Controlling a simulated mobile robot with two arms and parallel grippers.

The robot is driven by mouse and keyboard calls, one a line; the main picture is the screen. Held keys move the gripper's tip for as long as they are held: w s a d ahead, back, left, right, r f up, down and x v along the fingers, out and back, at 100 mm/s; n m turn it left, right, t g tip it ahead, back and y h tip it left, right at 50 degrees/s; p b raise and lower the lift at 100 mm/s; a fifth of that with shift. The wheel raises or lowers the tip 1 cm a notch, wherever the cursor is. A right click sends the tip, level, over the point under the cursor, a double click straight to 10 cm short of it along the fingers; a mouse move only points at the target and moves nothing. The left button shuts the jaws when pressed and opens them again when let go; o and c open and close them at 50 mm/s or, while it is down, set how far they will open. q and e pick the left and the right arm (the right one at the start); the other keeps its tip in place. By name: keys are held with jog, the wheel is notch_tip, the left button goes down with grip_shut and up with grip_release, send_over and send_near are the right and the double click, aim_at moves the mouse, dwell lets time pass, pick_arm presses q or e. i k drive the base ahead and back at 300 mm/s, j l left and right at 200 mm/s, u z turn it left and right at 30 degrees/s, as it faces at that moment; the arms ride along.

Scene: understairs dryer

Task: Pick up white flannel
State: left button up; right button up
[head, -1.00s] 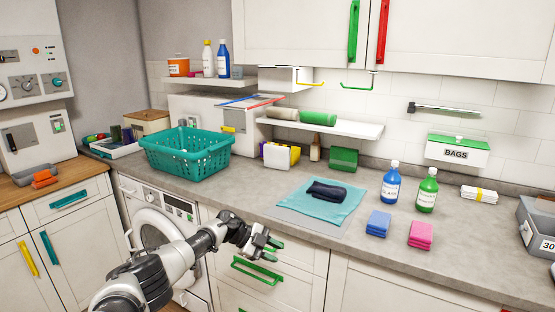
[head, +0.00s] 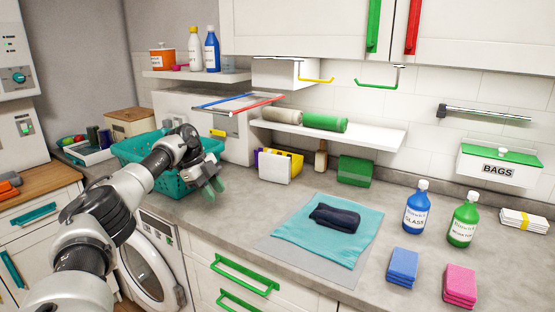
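A folded white cloth bundle with a yellow band (head: 524,221) lies on the worktop at the far right, below the bags box; it looks like the white flannel. My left gripper (head: 213,190) is far to the left of it, in front of the teal basket and above the worktop's front edge. Its fingers look apart, with nothing between them. My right gripper is out of view.
A teal basket (head: 130,150) stands at the left. A dark folded cloth (head: 335,218) lies on a teal cloth (head: 290,230). Blue (head: 416,207) and green (head: 463,220) bottles and blue (head: 403,266) and pink (head: 459,285) cloth stacks stand nearer. A bags box (head: 497,168) is on the wall.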

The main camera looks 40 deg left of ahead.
aim_at(273, 168)
jog(key=i+j, duration=0.8)
jog(key=i, duration=0.15)
